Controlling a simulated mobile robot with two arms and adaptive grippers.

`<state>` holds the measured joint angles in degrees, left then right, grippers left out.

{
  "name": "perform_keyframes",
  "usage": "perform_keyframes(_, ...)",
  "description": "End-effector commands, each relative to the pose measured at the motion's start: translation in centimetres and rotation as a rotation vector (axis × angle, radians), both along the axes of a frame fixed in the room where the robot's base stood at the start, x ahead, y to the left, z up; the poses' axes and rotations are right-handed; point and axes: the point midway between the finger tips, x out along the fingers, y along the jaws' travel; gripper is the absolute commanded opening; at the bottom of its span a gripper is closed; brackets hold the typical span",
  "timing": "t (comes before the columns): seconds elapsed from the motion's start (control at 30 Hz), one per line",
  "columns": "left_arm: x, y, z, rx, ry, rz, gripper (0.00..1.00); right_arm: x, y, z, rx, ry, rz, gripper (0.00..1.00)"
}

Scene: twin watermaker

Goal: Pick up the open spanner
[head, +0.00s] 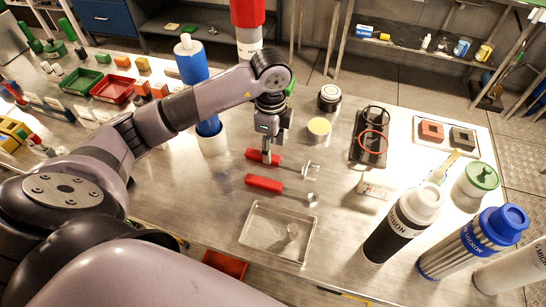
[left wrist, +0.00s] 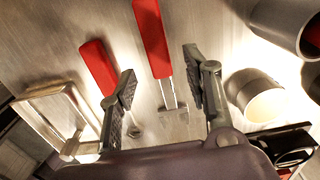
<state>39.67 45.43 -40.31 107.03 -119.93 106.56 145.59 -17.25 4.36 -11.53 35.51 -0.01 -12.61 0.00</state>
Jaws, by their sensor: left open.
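Two red-handled tools lie on the metal bench. The upper tool (head: 284,163) has a wide crossbar-like end; it shows in the left wrist view (left wrist: 152,40). The lower tool (head: 266,183) has a small rounded end and shows at left in the wrist view (left wrist: 98,66). I cannot tell for sure which is the open spanner. My left gripper (head: 268,158) points down over the upper tool's handle, partly hiding it. In the wrist view its open fingers (left wrist: 158,72) stand either side of that tool, with nothing gripped. My right gripper is not in view.
A metal tray (head: 252,236) lies in front of the tools. Large bottles (head: 400,225) crowd the right front.

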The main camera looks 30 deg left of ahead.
Motion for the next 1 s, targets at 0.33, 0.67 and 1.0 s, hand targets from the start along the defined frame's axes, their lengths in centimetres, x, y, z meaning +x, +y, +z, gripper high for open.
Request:
perform_keyframes(0.33, -0.1, 0.0, -3.5, 0.000, 0.000, -0.001, 0.45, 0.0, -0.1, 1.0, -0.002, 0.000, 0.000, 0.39)
perform_keyframes(0.67, 0.0, 0.0, -3.4, -0.001, 0.000, 0.000, 0.34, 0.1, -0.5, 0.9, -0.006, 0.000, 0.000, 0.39)
perform_keyframes(1.0, 0.0, 0.0, -3.4, -0.001, 0.000, 0.000, 0.11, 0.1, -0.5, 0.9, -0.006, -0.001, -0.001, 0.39)
